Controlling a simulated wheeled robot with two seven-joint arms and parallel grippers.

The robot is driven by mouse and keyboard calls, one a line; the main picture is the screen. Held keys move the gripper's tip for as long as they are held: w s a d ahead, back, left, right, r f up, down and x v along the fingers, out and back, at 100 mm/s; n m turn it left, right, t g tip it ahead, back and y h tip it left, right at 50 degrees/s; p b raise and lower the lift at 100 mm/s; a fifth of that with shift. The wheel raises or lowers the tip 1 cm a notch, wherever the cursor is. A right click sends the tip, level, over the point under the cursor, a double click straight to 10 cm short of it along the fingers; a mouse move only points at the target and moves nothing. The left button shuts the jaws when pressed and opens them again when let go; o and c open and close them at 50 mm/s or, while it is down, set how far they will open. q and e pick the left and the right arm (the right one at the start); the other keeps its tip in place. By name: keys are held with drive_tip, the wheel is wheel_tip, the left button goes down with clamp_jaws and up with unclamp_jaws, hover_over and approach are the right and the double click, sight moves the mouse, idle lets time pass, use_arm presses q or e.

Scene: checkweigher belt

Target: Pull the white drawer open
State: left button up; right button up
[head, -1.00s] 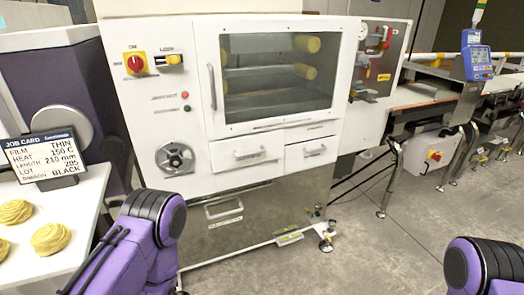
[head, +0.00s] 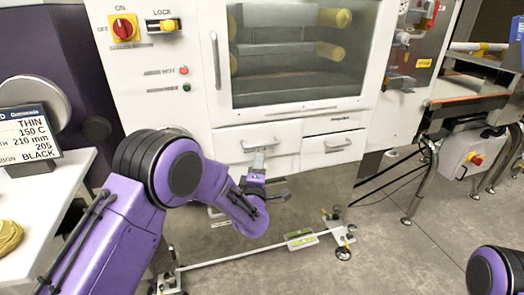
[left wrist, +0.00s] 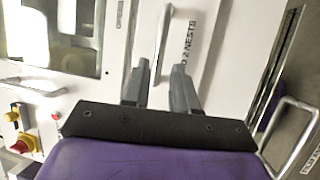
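The white drawer (head: 228,144) is shut in the front of the white machine, below its window. Its pale bar handle (head: 262,145) also shows in the left wrist view (left wrist: 163,42). My left gripper (head: 258,163) is at this handle, its fingers pointing at the drawer front. In the left wrist view my left gripper (left wrist: 161,66) has its fingers apart, with the lower end of the handle between them. I see no clear contact. My right gripper is out of view; only part of my right arm shows at the lower right.
A second white drawer (head: 345,148) is shut to the right. A steel front with its own handle (left wrist: 291,130) lies below. A floor bar (head: 250,259) runs in front of the machine. A side table (head: 62,190) with a job card (head: 33,140) stands left.

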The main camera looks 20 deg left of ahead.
sight(262, 145)
use_arm(q)
drive_tip(key=x, duration=0.9)
drive_tip(key=shift+a, duration=0.15)
clamp_jaws()
